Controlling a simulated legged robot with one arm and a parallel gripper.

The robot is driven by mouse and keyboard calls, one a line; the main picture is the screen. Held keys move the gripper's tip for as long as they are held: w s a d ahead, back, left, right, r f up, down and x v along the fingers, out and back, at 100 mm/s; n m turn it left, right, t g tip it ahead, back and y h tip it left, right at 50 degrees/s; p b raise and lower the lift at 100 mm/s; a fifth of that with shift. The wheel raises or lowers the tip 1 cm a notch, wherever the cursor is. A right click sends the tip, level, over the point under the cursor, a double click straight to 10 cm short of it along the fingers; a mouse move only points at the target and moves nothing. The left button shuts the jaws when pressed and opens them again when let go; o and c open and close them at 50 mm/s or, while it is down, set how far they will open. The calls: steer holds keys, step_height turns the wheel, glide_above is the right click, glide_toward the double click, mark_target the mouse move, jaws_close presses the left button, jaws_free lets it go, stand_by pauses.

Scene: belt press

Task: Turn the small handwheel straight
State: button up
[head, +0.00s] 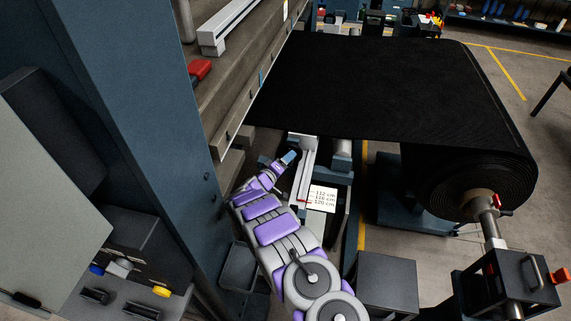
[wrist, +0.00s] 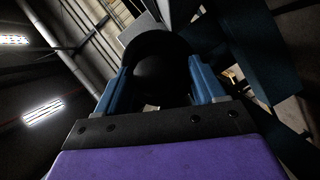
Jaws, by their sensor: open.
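My gripper (head: 289,157) is at the end of my purple and grey arm, low beside the press frame and just under the near edge of the black belt. In the wrist view its two blue fingers stand apart, so it is open. A dark rounded thing (wrist: 157,62) shows between and beyond the fingers. It may be the small handwheel, but it is too dark to tell its shape or whether the fingers touch it. I cannot pick out the handwheel in the head view.
A white scale plate (head: 322,198) marked 112, 116 and 120 cm lies right of my arm. The black belt (head: 370,85) runs overhead to a big roll (head: 480,165) at right. A blue press column (head: 135,130) stands at left. A dark box (head: 387,280) is at front.

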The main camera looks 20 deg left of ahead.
steer(key=shift+d+r+m+p, duration=0.2)
steer(key=shift+d+m+p, duration=0.1)
steer(key=shift+r+m+g+y+p, duration=0.2)
steer(key=shift+m+g+y+p, duration=0.15)
steer(key=shift+m+p, duration=0.4)
steer(key=shift+a+f+m+g+y+p, duration=0.15)
steer(key=shift+m+g+y+p, duration=0.1)
steer(key=shift+m+y+p, duration=0.7)
steer(key=shift+w+d+f+m+y+b, duration=0.1)
steer(key=shift+m+y+b, duration=0.05)
steer(key=shift+m, duration=0.4)
steer(key=shift+d+f+m+y+b, duration=0.1)
steer(key=shift+m+y+b, duration=0.05)
steer(key=shift+m, duration=0.4)
steer(key=m+y+b, duration=0.1)
steer(key=m+b, duration=0.1)
steer(key=b, duration=0.2)
steer(key=shift+d+f+g+y, duration=0.1)
steer(key=shift+g+y, duration=0.2)
steer(key=r+v, duration=0.1)
steer(key=v, duration=1.7)
steer(key=s+d+r+g+y+b, duration=0.1)
steer(key=s+d+r+g+b, duration=0.1)
steer(key=s+d+r+g, duration=0.2)
steer(key=s+d+r+g+y+b, duration=0.2)
steer(key=s+d+r+g, duration=0.1)
steer(key=d, duration=0.6)
steer(key=shift+s+d+r+g, duration=0.2)
steer(key=shift+s+r+g, duration=0.2)
steer(key=shift+r, duration=0.2)
